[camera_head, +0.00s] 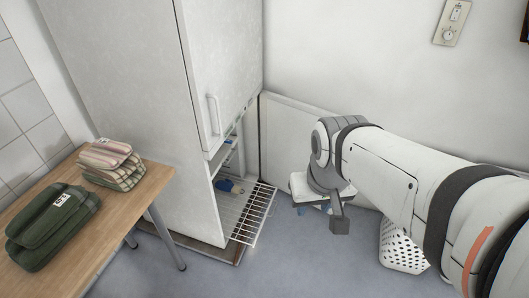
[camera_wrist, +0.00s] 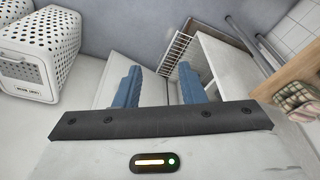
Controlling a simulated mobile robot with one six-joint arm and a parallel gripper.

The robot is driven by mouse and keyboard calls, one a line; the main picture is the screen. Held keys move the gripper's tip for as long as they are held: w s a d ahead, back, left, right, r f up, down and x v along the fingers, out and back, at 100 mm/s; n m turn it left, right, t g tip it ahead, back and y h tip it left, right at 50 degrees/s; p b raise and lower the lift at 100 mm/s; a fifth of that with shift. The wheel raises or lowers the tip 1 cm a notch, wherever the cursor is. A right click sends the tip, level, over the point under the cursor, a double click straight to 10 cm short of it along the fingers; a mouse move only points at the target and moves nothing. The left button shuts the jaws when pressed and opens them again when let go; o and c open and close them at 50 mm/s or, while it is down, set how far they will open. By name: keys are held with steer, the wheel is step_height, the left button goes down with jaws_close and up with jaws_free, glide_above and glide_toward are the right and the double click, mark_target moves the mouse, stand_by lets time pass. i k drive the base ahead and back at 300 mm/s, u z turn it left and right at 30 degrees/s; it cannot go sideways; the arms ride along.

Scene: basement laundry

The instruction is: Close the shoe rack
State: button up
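The likely shoe rack is a wire shelf (camera_head: 252,212) that sticks out of the open lower compartment of a tall white cabinet (camera_head: 135,110). A white panel (camera_head: 290,135), apparently the lower door, stands swung open against the wall, right of the opening. The wire shelf also shows in the wrist view (camera_wrist: 174,52), beyond my fingers. My gripper (camera_wrist: 160,88) is open, its two blue fingers apart with nothing held between them. A pale panel surface lies beyond the fingers; whether they touch it I cannot tell. In the head view my arm partly hides the gripper, right of the wire shelf.
A wooden table (camera_head: 150,178) with folded striped cloths (camera_head: 112,165) and a green folded bundle (camera_head: 50,228) stands at the left. A white perforated basket (camera_head: 402,248) stands on the floor below my arm. Grey floor (camera_head: 300,262) is clear in front of the cabinet.

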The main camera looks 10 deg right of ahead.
mark_target(256, 239)
steer(key=u, duration=1.7)
steer(key=k, duration=0.75)
steer(key=z, duration=1)
steer(key=i, duration=1)
steer(key=z, duration=0.1)
